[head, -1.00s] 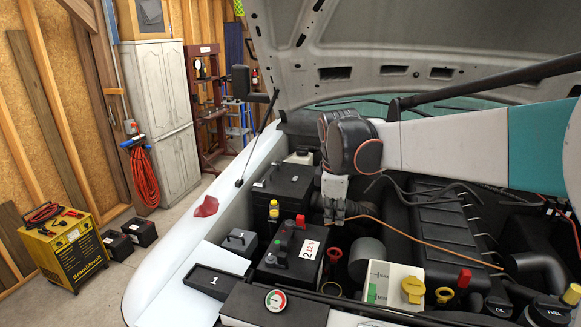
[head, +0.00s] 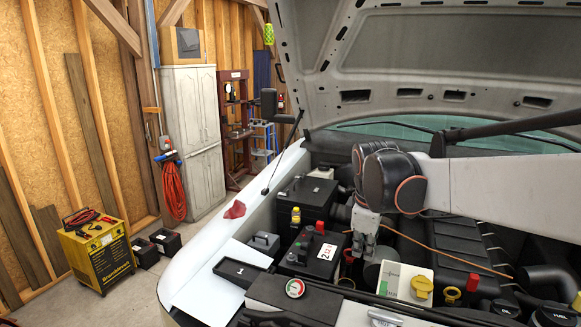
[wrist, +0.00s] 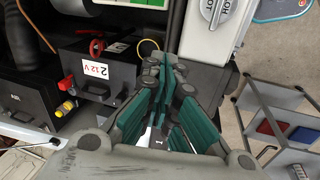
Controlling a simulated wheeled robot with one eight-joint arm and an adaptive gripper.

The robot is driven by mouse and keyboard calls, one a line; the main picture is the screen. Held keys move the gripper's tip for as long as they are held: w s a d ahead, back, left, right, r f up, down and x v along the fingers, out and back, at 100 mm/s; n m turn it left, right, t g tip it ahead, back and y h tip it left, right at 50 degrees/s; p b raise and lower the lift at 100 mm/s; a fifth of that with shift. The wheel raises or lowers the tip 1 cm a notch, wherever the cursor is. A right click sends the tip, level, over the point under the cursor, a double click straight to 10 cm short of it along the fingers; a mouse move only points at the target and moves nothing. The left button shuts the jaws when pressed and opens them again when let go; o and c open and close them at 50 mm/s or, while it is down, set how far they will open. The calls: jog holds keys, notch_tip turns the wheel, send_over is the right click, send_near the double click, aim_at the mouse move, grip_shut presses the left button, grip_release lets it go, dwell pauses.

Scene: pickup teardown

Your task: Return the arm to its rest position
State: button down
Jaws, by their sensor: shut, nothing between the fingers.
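My gripper (head: 361,256) hangs pointing down over the engine bay of the pickup, to the right of the black battery labelled 2 12V (head: 312,254). In the wrist view my gripper's green-lined fingers (wrist: 158,62) are closed together with nothing between them. My arm (head: 510,190) reaches in from the right edge, below the raised hood. The labelled battery also shows at the left of the wrist view (wrist: 120,78), apart from the fingers. I cannot tell the exact height of the fingertips above the parts below.
The raised hood (head: 470,45) and its dark strut (head: 520,125) are above the arm. A white box with a yellow cap (head: 398,283) stands near the gripper. A black tray labelled 1 (head: 237,273) lies on the fender. Open floor lies left, beside a yellow charger (head: 97,258).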

jog(key=s+d+f+m+t+b, duration=0.1)
jog(key=s+f+m+t+b, duration=0.1)
jog(key=s+f+m+b, duration=0.4)
jog(key=s+d+f+m+t+b, duration=0.2)
jog(key=s+f+m+b, duration=0.4)
jog(key=s+f+b, duration=0.6)
jog(key=s+f, duration=0.4)
jog(key=s, duration=0.1)
jog(key=shift+s+t+y+b, duration=0.3)
jog(key=shift+t+y, duration=0.1)
